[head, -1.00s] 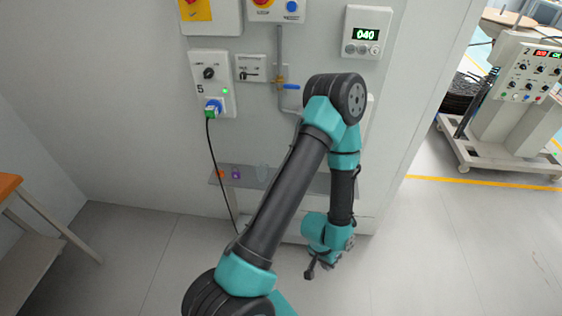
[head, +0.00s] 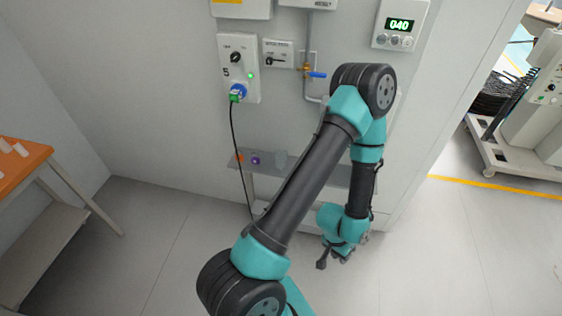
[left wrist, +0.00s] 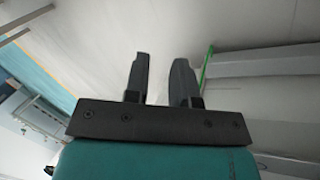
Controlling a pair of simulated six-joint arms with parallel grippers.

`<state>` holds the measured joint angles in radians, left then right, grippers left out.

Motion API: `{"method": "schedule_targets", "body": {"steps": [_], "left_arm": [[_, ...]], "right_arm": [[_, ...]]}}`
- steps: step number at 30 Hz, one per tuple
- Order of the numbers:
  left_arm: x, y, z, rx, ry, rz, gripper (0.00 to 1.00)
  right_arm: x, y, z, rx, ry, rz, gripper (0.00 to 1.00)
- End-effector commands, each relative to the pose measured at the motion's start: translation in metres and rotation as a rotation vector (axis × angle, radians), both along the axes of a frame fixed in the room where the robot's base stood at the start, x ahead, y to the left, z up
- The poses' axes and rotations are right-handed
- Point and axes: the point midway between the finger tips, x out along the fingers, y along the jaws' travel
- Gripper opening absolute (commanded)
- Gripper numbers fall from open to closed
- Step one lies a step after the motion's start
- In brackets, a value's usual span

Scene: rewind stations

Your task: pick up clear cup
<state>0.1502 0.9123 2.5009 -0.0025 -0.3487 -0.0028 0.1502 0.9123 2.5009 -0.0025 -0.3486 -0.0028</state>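A clear cup (head: 280,159) stands on the narrow grey shelf (head: 325,175) along the wall panel, right of a purple item and an orange item. It is pale and hard to make out. My left gripper (head: 332,260) hangs low in front of the panel, below the shelf and right of the cup, well apart from it. In the left wrist view the two dark fingers (left wrist: 162,60) stand apart with nothing between them. The cup cannot be made out in that view. My right gripper is not in view.
A small purple item (head: 255,159) and an orange item (head: 239,158) sit left of the cup. A black cable (head: 236,150) hangs from a green-and-blue plug (head: 237,93) past the shelf. A wooden table (head: 25,165) stands at left. Floor between is clear.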

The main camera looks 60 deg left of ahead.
Motion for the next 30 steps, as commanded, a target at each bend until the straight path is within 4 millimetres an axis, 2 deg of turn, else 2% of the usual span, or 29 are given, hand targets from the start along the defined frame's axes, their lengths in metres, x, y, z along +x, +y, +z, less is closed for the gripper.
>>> {"method": "schedule_targets", "body": {"steps": [2, 23, 30], "left_arm": [[0.0000, 0.0000, 0.0000, 0.000, 0.000, 0.000, 0.32], [0.0000, 0.0000, 0.0000, 0.000, 0.000, 0.000, 0.99], [0.0004, 0.0006, 0.0000, 0.001, 0.000, 0.001, 1.00]], "right_arm": [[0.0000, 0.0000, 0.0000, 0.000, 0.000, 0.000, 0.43], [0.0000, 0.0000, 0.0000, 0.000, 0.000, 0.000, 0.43], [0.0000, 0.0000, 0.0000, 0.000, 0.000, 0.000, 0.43]]}}
